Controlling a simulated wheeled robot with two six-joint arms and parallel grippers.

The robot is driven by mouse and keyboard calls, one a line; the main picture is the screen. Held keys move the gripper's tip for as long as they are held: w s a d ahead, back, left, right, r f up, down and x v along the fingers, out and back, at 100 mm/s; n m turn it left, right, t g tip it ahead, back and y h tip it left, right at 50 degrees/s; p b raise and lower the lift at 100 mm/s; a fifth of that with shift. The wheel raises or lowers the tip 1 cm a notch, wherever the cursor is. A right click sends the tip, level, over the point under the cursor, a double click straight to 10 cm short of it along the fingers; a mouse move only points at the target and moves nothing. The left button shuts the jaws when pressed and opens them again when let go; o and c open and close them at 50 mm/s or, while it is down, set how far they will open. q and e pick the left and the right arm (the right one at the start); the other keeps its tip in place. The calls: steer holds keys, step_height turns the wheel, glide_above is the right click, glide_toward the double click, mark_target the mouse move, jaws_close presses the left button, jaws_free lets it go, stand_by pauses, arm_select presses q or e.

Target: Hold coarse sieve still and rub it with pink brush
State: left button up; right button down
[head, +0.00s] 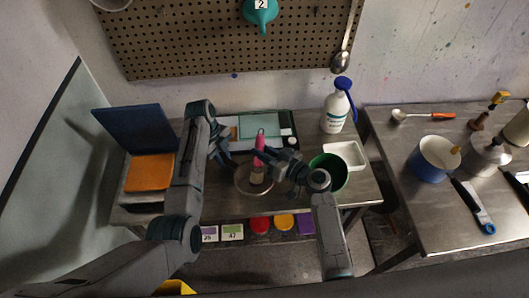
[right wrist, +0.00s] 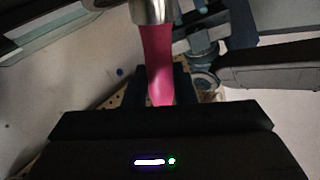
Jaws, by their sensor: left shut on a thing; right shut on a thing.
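The pink brush (head: 259,144) stands roughly upright in my right gripper (head: 266,155), over the coarse sieve. In the right wrist view my fingers are shut around its pink handle (right wrist: 157,65), with a metal collar (right wrist: 152,10) at the top edge. The coarse sieve (head: 241,188) is a round, shallow thing on the near middle of the left table. The brush's lower end is over its inside; whether it touches the mesh is too small to tell. My left gripper (head: 226,158) is shut at the sieve's far left side; its exact grip is partly hidden.
A green bowl (head: 335,170) and white tub (head: 345,154) stand right of the sieve. A second table (head: 420,220) on the right holds a blue pot (head: 428,169).

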steer(key=shift+s+a, duration=0.65)
steer(key=shift+s, duration=0.15)
steer(key=shift+r, duration=3)
step_height(320, 180, up, 3)
